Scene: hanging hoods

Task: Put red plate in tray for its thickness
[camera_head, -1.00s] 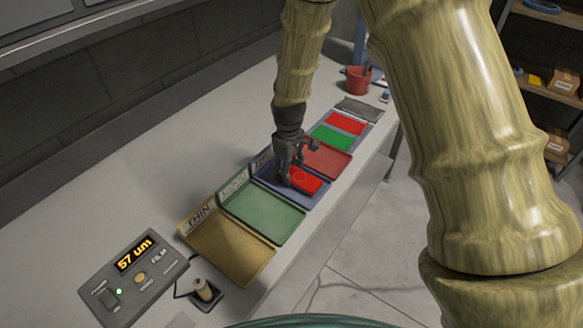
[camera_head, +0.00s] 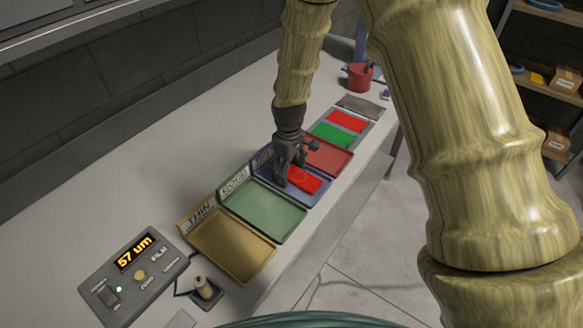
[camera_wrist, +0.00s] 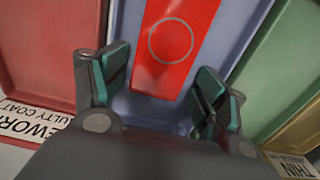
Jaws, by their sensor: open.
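A red plate (camera_head: 304,179) with a circle marked on it lies in the blue tray (camera_head: 300,200), third from the front in a row of labelled trays. It also shows in the wrist view (camera_wrist: 172,45), lying flat on the blue tray floor (camera_wrist: 131,100). My gripper (camera_head: 285,178) is over the back part of the blue tray, at the plate's near end. In the wrist view its fingers (camera_wrist: 160,85) are spread either side of the plate's end, apart from it. The blue tray's label is mostly hidden by my gripper. The gauge (camera_head: 130,275) reads 57 um.
A yellow tray labelled THIN (camera_head: 235,245) and a green tray (camera_head: 265,210) stand nearer. A red tray (camera_head: 327,156), labelled for rework in the wrist view, stands beyond. Farther are a green plate (camera_head: 333,136), another red plate (camera_head: 347,121) and a red cup (camera_head: 358,77).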

